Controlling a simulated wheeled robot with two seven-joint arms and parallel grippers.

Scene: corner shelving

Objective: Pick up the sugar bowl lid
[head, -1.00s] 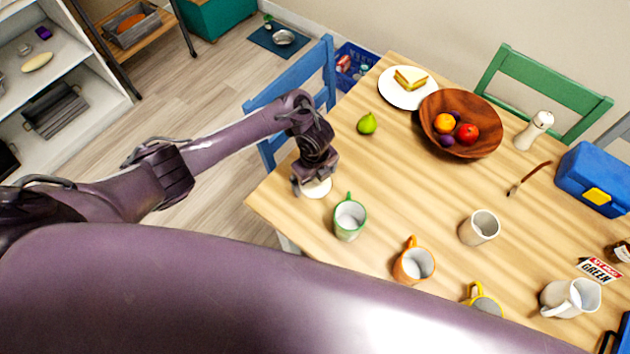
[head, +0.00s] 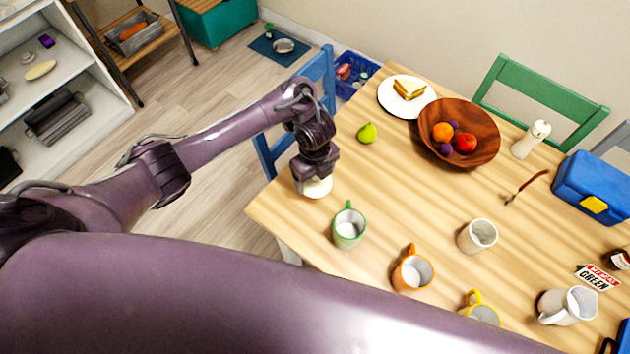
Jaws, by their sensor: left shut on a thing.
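My left gripper (head: 312,178) points down over the near left corner of the table and is shut on the sugar bowl lid (head: 318,189). The lid shows as a pale, rounded white shape just under the fingers. The gripper hides its top, and I cannot tell whether it rests on a bowl or is clear of what is below. My right gripper is not in view.
On the wooden table (head: 374,188), a green mug (head: 348,228) stands close to the right of the gripper. An orange mug (head: 410,272), a white cup (head: 477,237) and a yellow mug (head: 482,312) are farther right.

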